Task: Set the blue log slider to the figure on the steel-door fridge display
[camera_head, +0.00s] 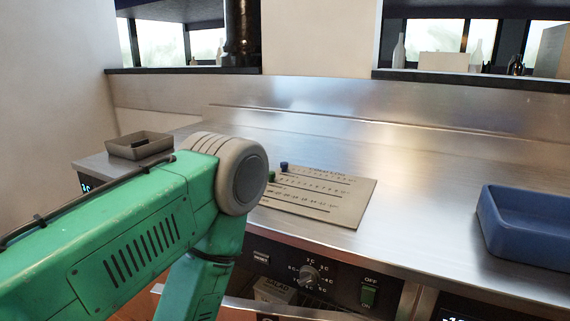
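The blue slider (284,167) is a small blue knob at the left end of the top scale on a flat grey slider board (350,205). The board lies on the steel counter. A green slider knob (271,177) sits just below and left of it, partly beside my arm. A small lit display (86,185) shows at the left counter front, its figure mostly hidden by my green arm. Another display (455,317) is cut off at the bottom right edge. I cannot tell which belongs to the steel-door fridge. Neither gripper is in view.
My green left arm covers the lower left and the board's left part. A blue tray (530,245) stands on the right of the counter, a grey tray (140,145) at the left. The counter behind the board is clear.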

